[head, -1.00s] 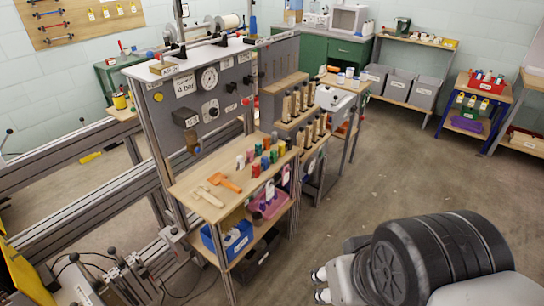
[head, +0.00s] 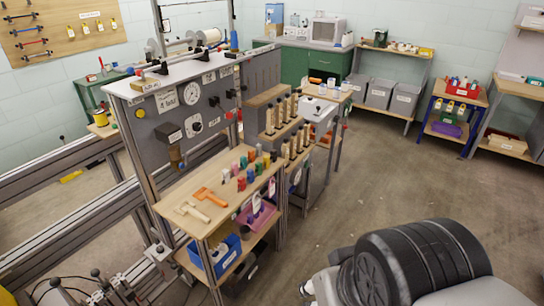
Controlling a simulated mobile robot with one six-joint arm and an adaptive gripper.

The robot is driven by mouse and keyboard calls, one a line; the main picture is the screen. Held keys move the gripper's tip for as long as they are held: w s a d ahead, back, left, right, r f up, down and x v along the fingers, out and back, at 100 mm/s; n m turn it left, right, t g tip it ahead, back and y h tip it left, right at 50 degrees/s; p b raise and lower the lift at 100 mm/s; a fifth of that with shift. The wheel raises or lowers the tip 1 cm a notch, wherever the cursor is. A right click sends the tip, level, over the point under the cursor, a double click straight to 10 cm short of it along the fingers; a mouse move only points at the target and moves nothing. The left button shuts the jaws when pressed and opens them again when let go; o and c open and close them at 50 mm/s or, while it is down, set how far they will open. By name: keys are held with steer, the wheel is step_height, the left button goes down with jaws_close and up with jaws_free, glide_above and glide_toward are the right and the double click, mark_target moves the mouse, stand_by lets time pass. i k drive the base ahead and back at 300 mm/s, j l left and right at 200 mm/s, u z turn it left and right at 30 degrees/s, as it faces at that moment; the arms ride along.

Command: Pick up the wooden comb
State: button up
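A pale wooden T-shaped tool (head: 193,211) lies flat on the wooden top of the low bench (head: 172,205), near its left front corner. It looks like the wooden comb, but its teeth are too small to make out. An orange tool (head: 211,196) of similar shape lies just beyond it to the right, apart from it. My gripper is not clearly visible. Only a thick black and grey part of my arm shows at the lower right, well away from the bench and touching nothing on it.
Several coloured spools (head: 242,183) stand behind the tools. Wooden bobbins (head: 283,108) stand in stepped racks to the right. A grey gauge panel (head: 180,118) rises behind the bench. A blue bin (head: 228,254) sits on the lower shelf. The floor (head: 360,180) right of the bench is clear.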

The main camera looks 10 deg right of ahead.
mark_target(189, 209)
steer(key=i+j+u, duration=0.1)
steer(key=i+u, duration=0.25)
steer(key=i, duration=1.15)
